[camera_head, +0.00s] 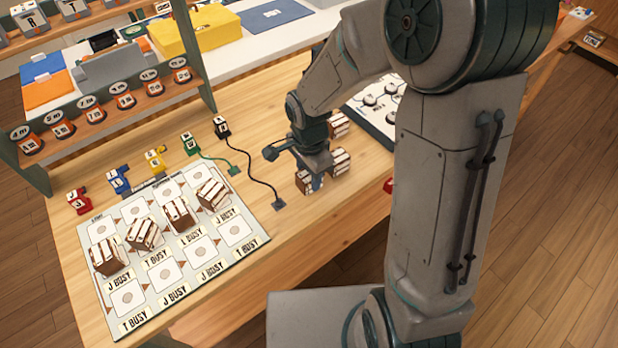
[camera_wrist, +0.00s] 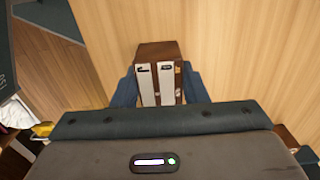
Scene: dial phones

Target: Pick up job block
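My gripper (camera_head: 312,182) is low over the table beside a brown job block with white stripes (camera_head: 303,183). In the wrist view this job block (camera_wrist: 158,78) sits between the two blue fingers, with no clear gap on either side. I cannot tell whether the fingers press on it or only flank it, and the palm hides its near end. Two more striped job blocks stand close by, one just right of the gripper (camera_head: 341,161) and one behind it (camera_head: 339,124). Several others stand on the board.
The white board (camera_head: 200,262) with "BUSY" labels lies left of my gripper. Coloured plugs (camera_head: 117,181) line its back edge, and a black cord (camera_head: 262,179) ends near the gripper. A shelf rack (camera_head: 110,122) stands at the back left. A white panel (camera_head: 372,112) lies behind the blocks.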

